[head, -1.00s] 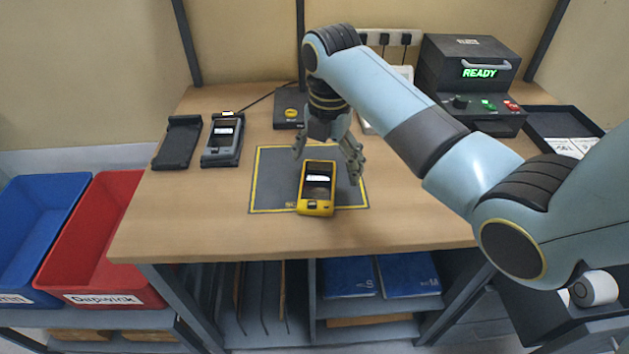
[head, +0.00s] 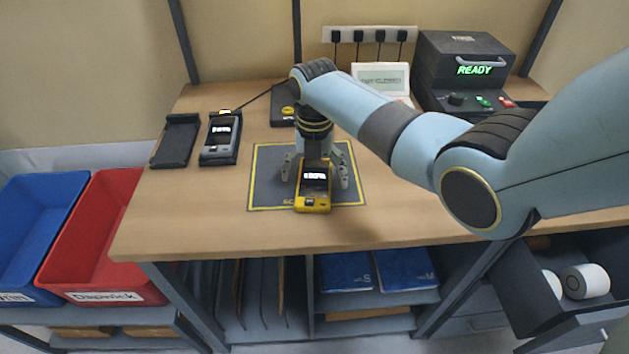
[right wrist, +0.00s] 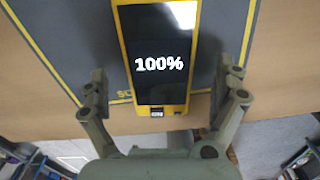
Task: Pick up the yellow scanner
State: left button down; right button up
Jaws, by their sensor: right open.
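The yellow scanner (head: 313,187) lies face up on the dark mat (head: 268,180) with a yellow border, near the front of the table. Its screen reads 100% in the right wrist view (right wrist: 160,62). My right gripper (head: 315,174) is open and low over the mat, with one finger on each side of the scanner. In the right wrist view the fingers (right wrist: 162,92) stand apart from the scanner's sides, near its lower end. My left gripper is not in view.
A grey scanner (head: 221,135) sits in a dock at the back left, beside an empty black dock (head: 175,142). A black machine reading READY (head: 466,72) stands at the back right. A red bin (head: 95,235) and a blue bin (head: 38,225) are left of the table.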

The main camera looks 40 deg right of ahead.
jog(key=shift+f, duration=0.45)
jog(key=shift+c, duration=0.4)
jog(key=c, duration=1.4)
jog(key=shift+c, duration=0.2)
jog(key=shift+r, duration=0.15)
